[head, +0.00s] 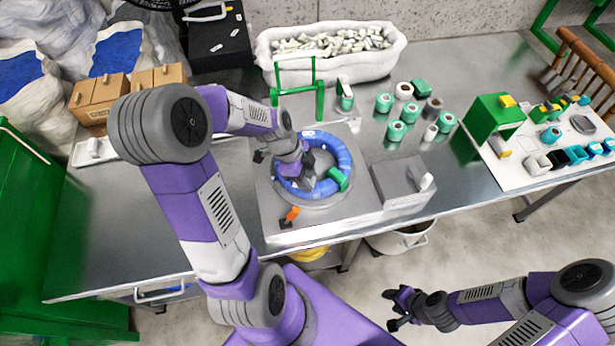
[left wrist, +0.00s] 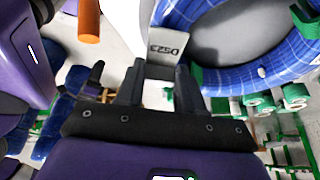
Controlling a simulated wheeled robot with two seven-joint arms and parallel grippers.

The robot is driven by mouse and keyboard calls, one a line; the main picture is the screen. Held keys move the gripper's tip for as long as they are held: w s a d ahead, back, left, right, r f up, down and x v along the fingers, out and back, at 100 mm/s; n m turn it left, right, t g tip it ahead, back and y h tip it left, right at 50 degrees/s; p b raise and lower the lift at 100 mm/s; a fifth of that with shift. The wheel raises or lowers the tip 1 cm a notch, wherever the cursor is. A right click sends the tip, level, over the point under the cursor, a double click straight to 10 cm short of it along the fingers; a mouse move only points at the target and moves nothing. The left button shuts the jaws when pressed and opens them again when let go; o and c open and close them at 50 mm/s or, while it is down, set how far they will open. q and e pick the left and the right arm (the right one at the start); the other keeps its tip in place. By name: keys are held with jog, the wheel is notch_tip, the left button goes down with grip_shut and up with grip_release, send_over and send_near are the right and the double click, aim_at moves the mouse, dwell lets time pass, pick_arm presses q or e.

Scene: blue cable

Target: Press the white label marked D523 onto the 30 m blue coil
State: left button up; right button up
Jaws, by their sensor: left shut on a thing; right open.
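The blue coil (head: 343,156) lies flat on a round holder on the grey plate of the bench. It also fills the top right of the left wrist view (left wrist: 215,78). My left gripper (head: 304,182) is over the coil's inner side, low in the head view. In the left wrist view its fingers (left wrist: 158,82) are shut on the white label marked D523 (left wrist: 168,47), which stands close beside the coil's blue band. I cannot tell if they touch. The label is hidden in the head view. My right gripper (head: 397,311) is open and empty, off the bench's front.
A green clamp (head: 338,179) sits on the coil's right side. An orange handle (head: 291,214) stands at the plate's front left. A green frame (head: 297,90) rises behind. A grey box (head: 402,183) and several green and white rolls (head: 396,130) are to the right.

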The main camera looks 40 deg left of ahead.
dwell(0.4)
pick_arm(q)
jog(key=shift+f+b, duration=0.35)
jog(key=shift+b, duration=0.1)
jog(key=shift+s+f+b, duration=0.1)
jog(key=shift+f+b, duration=0.15)
jog(key=shift+b, duration=0.15)
dwell(1.6)
jog(key=o, duration=0.7)
jog(key=shift+c, duration=0.3)
jog(key=o, duration=0.5)
jog(key=shift+o, duration=0.2)
jog(key=shift+r, duration=0.1)
jog(key=shift+r+p, duration=2.4)
jog(key=shift+r, duration=1.05)
